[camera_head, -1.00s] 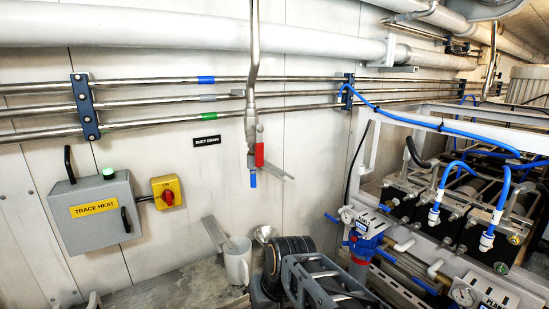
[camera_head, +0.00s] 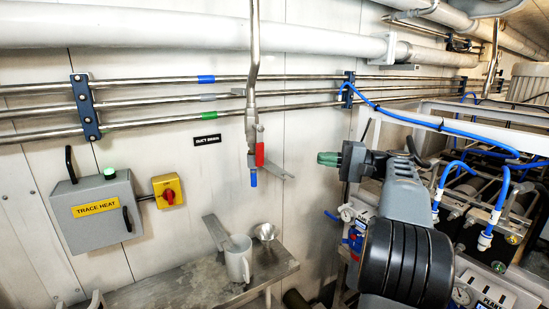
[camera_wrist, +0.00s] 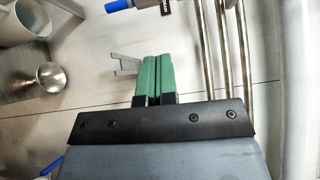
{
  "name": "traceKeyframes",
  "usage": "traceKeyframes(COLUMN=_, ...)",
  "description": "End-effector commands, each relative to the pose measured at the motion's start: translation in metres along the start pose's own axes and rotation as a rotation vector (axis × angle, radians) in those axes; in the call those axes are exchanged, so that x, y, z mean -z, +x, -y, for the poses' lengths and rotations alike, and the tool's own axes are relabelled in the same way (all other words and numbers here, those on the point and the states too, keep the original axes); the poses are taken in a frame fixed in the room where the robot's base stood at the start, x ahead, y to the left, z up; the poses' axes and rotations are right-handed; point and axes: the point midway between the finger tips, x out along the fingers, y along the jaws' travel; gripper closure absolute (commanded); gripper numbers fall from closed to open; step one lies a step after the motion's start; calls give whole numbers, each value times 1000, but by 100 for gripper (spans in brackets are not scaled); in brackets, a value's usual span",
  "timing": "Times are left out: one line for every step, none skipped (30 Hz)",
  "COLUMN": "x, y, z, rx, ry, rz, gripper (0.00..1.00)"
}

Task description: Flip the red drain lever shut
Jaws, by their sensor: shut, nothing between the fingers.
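The red drain lever (camera_head: 260,154) hangs upright beside the lower end of the vertical drain pipe (camera_head: 252,100), above a blue outlet tip (camera_head: 253,178). My gripper (camera_head: 322,159) is to the right of the lever at about the same height in the picture, apart from it. Its green fingers are shut together and empty; they also show in the wrist view (camera_wrist: 153,75). The wrist view shows a blue tip (camera_wrist: 117,5) at the top edge, but no red lever.
A silver bracket (camera_head: 280,175) sticks out from the wall just right of the lever; it also shows in the wrist view (camera_wrist: 124,64). A mug (camera_head: 238,262) and a metal funnel (camera_head: 266,232) are below. The black DUCT DRAIN label (camera_head: 207,140) is left of the pipe. Blue hoses (camera_head: 440,125) run at right.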

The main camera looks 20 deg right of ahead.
Motion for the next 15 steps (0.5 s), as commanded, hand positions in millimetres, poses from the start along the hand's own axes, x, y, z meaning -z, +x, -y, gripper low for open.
traceKeyframes(x=0, y=0, z=0, rx=-1, ry=0, rz=0, gripper=100)
traceKeyframes(x=0, y=0, z=0, rx=-1, ry=0, rz=0, gripper=100)
traceKeyframes(x=0, y=0, z=0, rx=-1, ry=0, rz=0, gripper=100)
traceKeyframes(x=0, y=1, z=0, rx=-2, ry=0, rz=0, gripper=100)
traceKeyframes(x=0, y=1, z=0, rx=-2, ry=0, rz=0, gripper=100)
traceKeyframes(x=0, y=2, z=0, rx=-2, ry=0, rz=0, gripper=100)
traceKeyframes(x=0, y=3, z=0, rx=-2, ry=1, rz=0, gripper=100)
traceKeyframes(x=0, y=4, z=0, rx=-2, ry=1, rz=1, gripper=100)
traceKeyframes(x=0, y=7, z=1, rx=-2, ry=1, rz=0, gripper=100)
traceKeyframes(x=0, y=10, z=1, rx=-2, ry=0, rz=0, gripper=100)
traceKeyframes(x=-1, y=14, z=1, rx=-2, ry=0, rz=1, gripper=100)
traceKeyframes(x=-1, y=20, z=1, rx=-3, ry=0, rz=3, gripper=100)
traceKeyframes(x=-1, y=24, z=1, rx=-3, ry=1, rz=3, gripper=100)
traceKeyframes(x=-1, y=29, z=1, rx=-3, ry=1, rz=2, gripper=100)
traceKeyframes(x=-1, y=37, z=2, rx=-2, ry=1, rz=4, gripper=100)
